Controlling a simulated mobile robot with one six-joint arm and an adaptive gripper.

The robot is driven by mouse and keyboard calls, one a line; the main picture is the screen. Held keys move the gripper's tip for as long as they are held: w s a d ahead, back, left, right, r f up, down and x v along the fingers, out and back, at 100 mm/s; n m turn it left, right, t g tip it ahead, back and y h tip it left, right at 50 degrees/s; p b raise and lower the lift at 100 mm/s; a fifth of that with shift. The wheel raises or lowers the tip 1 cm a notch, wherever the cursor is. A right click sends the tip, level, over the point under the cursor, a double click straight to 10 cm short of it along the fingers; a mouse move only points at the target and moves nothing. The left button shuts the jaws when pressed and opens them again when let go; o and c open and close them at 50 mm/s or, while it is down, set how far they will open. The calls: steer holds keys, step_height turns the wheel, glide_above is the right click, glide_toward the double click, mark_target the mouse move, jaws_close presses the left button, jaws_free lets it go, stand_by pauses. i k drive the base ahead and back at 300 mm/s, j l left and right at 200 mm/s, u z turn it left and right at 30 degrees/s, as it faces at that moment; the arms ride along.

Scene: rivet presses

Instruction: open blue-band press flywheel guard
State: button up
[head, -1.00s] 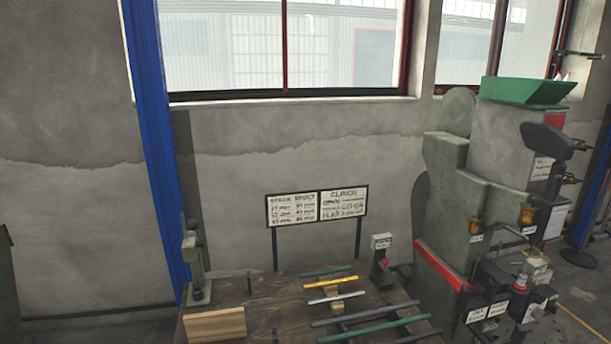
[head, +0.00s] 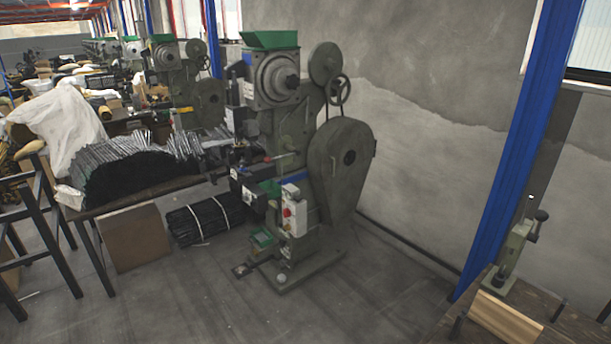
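A green-grey rivet press (head: 285,120) stands on the floor in the middle of the head view. A blue strip (head: 291,179) shows low on its body, partly hidden by the control box. Its flywheel guard (head: 335,178) is a large rounded green cover on the right side, and it looks closed. My gripper is not in view.
A control box with a red button (head: 289,212) is on the press front. A table of dark rods (head: 130,170) and a rod bundle (head: 204,220) are left. A blue column (head: 520,150) and wooden bench (head: 575,325) are right. Floor in front is clear.

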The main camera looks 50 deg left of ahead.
mark_target(342, 185)
steer(key=u, duration=1.5)
steer(key=i+j, duration=0.25)
steer(key=i, duration=1.05)
steer(key=i+j+u, duration=0.15)
steer(key=i+j, duration=0.15)
steer(key=i, duration=1)
steer(key=i+j, duration=0.1)
steer(key=i, duration=1.2)
steer(key=j+u, duration=0.05)
steer(key=j, duration=0.05)
